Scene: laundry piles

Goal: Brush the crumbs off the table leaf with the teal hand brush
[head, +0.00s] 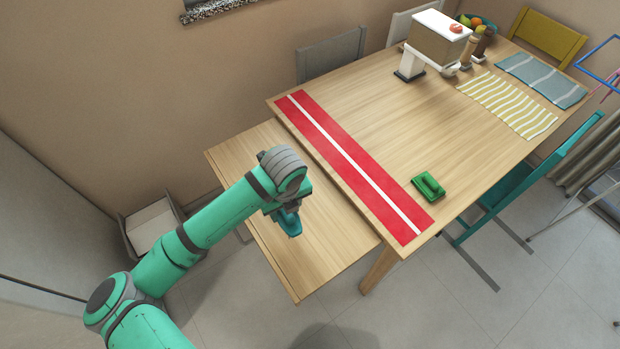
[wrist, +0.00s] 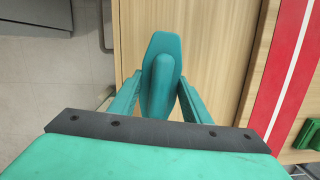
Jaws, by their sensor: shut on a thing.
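The teal hand brush (head: 289,222) is held in my gripper above the table leaf. In the wrist view the brush (wrist: 162,52) lies between the two fingers of my gripper (wrist: 158,98), which are shut on its raised grip. The table leaf (head: 325,240) is a lower, pale wood panel beside the main table. It also shows in the wrist view (wrist: 220,50). I see no crumbs on the visible part of the leaf; my arm and the brush hide some of it. I cannot tell whether the brush touches the leaf.
A red runner with a white stripe (head: 400,224) lies along the main table's near edge, with a green brush-like object (head: 428,186) beside it. A box (head: 436,42), fruit bowl and mats stand farther back. A grey bin (head: 152,222) is on the floor left of the leaf.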

